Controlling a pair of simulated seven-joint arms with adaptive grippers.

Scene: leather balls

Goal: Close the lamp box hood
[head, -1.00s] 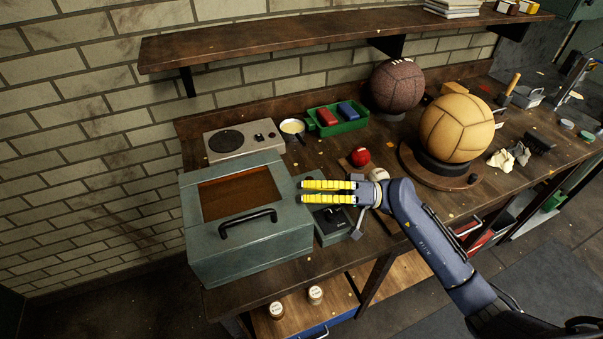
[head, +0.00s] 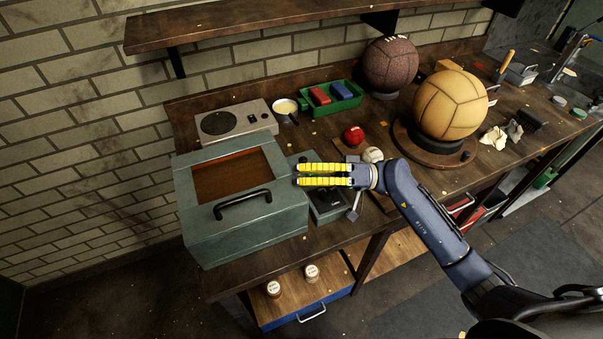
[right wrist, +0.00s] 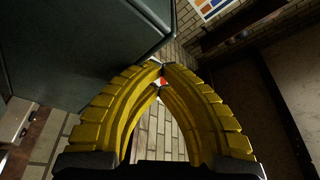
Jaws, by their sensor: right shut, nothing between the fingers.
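The lamp box (head: 240,237) is a grey-green metal case at the left end of the bench. Its hood (head: 182,183) has a brown-orange window and a black handle (head: 243,204) at the front. The hood appears down on the box, with no clear gap along the front. My right gripper (head: 299,175), with yellow ribbed fingers, is just right of the box, pointing left at its side. Its fingertips meet in the right wrist view (right wrist: 161,76), with nothing between them. A dark grey-green box face (right wrist: 85,45) is close beside the fingers there. Contact cannot be told. My left gripper is out of view.
A dark metal device (head: 328,203) lies under my right gripper. A radio-like unit (head: 236,123) stands behind the lamp box. A shelf (head: 290,22) overhangs the back.

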